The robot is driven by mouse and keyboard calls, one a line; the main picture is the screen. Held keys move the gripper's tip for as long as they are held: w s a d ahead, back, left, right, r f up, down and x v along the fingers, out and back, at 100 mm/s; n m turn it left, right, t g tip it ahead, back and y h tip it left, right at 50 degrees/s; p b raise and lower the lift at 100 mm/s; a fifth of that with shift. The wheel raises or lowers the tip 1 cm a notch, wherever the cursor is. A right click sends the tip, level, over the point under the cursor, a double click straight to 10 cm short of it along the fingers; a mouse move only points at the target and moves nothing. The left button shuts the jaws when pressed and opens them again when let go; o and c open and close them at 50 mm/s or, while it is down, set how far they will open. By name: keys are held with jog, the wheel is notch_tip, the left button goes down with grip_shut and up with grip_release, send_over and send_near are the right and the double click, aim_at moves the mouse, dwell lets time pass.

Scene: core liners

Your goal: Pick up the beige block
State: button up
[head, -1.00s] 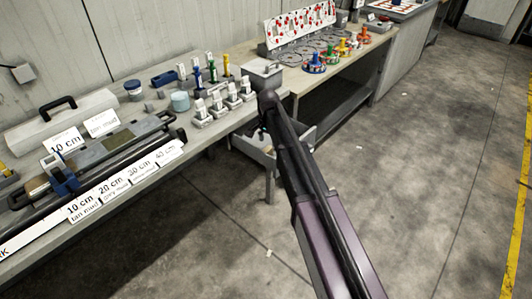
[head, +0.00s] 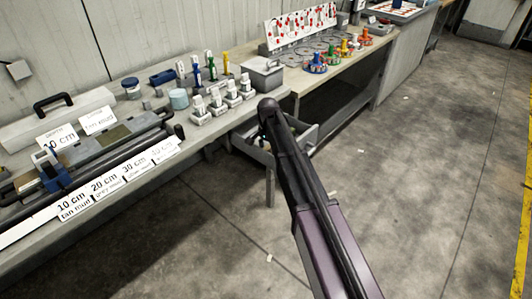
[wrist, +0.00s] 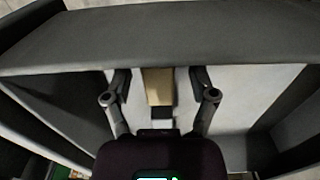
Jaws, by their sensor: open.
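The beige block (wrist: 157,87) shows in the wrist view as a small upright-looking rectangle, with a dark piece just below it in the picture. My gripper (wrist: 159,78) is open, with one finger on each side of the block and gaps between fingers and block. The block lies inside a grey open bin (wrist: 160,35), whose wall crosses the upper part of the wrist view. In the head view the bin (head: 246,146) hangs at the table's front edge; my arm covers part of it, and block and gripper are hidden.
The table (head: 215,135) bears white holders (head: 216,102), a lidded grey box (head: 262,76) and a long core tray with length labels (head: 105,190). Coloured pieces (head: 315,63) stand farther back. The bin's side walls lie close around my gripper. The floor on the right is clear.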

aim_at(268, 147)
dwell(0.4)
grip_shut()
jog(key=shift+r, duration=0.1)
notch_tip(268, 147, up, 10)
jog(key=p, duration=1)
dwell(0.3)
dwell(0.6)
